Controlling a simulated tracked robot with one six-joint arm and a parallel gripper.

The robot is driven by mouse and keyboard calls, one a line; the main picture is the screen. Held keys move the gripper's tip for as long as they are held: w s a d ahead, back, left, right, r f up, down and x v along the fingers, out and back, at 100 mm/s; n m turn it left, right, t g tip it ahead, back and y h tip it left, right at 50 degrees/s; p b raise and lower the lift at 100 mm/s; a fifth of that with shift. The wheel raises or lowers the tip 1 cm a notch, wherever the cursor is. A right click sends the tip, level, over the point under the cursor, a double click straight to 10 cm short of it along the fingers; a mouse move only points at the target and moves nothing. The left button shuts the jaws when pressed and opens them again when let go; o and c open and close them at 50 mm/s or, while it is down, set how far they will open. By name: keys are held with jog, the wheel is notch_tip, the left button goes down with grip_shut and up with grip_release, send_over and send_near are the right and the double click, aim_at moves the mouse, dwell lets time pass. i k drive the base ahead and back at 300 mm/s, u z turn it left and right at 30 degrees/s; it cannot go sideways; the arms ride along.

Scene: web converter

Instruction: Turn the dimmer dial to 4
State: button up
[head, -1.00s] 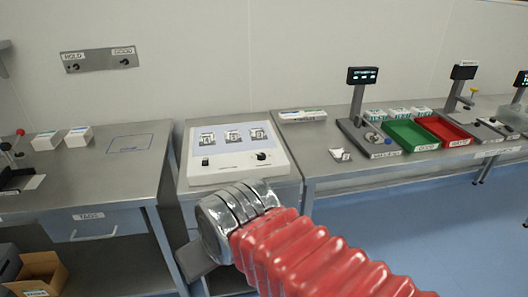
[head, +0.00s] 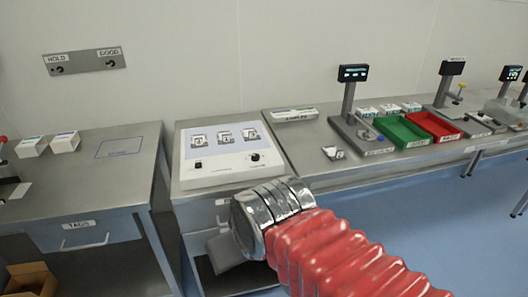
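A white light panel (head: 200,169) sits on the metal bench in the middle of the head view, with several small sample cards on its lit face. A black round dial (head: 255,157) is at its lower right, and a small black switch (head: 198,164) at its lower left. The dial's numbers and its setting are too small to read. My arm, in a red ribbed sleeve, reaches in from the lower right. My gripper (head: 226,252) is a grey shape below and in front of the panel, apart from the dial. Its fingers cannot be made out.
A green tray (head: 400,131) and a red tray (head: 436,125) stand on the right bench beside a scale with a display (head: 353,73). White boxes (head: 64,142) sit on the left bench. A wall plate (head: 84,62) reads HOLD and GOOD. An open cardboard box (head: 30,283) is low left.

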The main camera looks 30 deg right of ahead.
aim_at(255, 157)
jog(key=u, duration=0.05)
jog(key=i, duration=1)
jog(key=z, duration=0.05)
